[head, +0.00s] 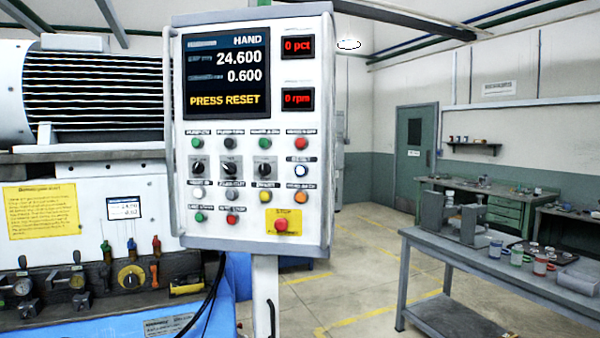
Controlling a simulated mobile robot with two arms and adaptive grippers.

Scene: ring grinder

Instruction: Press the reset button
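The control panel (249,243) faces me upright, left of centre in the head view. A white button with a blue ring (301,170) sits at the panel's right side under a small label that looks like RESET but is blurred. An orange button (301,198) is below it, and a red stop button on a yellow plate (281,226) is lower still. Neither of my grippers is in view, and nothing covers the panel's front.
Two red displays read 0 pct (297,45) and 0 rpm (297,99). Black selector knobs (231,167) and several coloured buttons fill the panel's left and middle. The grinding machine (85,215) stands behind at left. A grey workbench (420,240) stands right; floor between is open.

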